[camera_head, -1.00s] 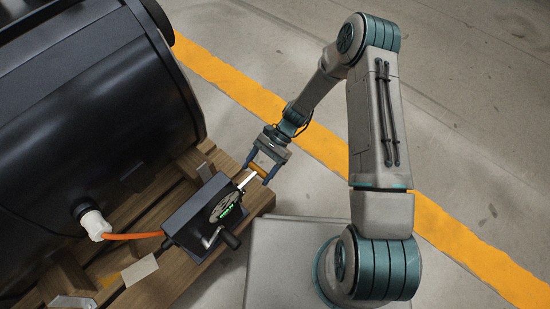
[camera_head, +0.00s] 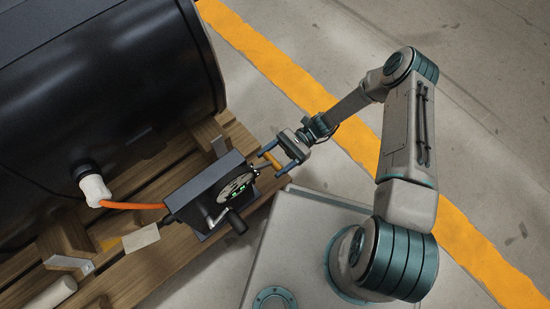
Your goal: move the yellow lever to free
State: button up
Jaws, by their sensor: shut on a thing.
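The yellow lever (camera_head: 271,161) sticks out to the right from the dial (camera_head: 237,187) on a dark box (camera_head: 188,206). The dial has small green markings, too small to read. My gripper (camera_head: 272,165) is shut on the lever's yellow grip, one finger on each side of it. The lever's metal shaft is mostly hidden or foreshortened between the grip and the dial. A black-handled crank (camera_head: 236,221) is on the box's lower front, apart from my gripper.
A wooden pallet (camera_head: 190,254) bears the box and a large black tank (camera_head: 95,100). An orange cable (camera_head: 135,206) runs from a white fitting (camera_head: 94,190) to the box. A paper tag (camera_head: 141,237) lies near the box. The floor (camera_head: 480,100) beyond my arm is clear.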

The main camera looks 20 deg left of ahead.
jog(key=shift+s, duration=0.1)
dwell(0.3)
jog(key=o, duration=1.4)
jog(key=shift+a, duration=0.1)
jog(key=p+v, duration=0.2)
jog(key=v, duration=1.2)
jog(key=shift+p, duration=0.35)
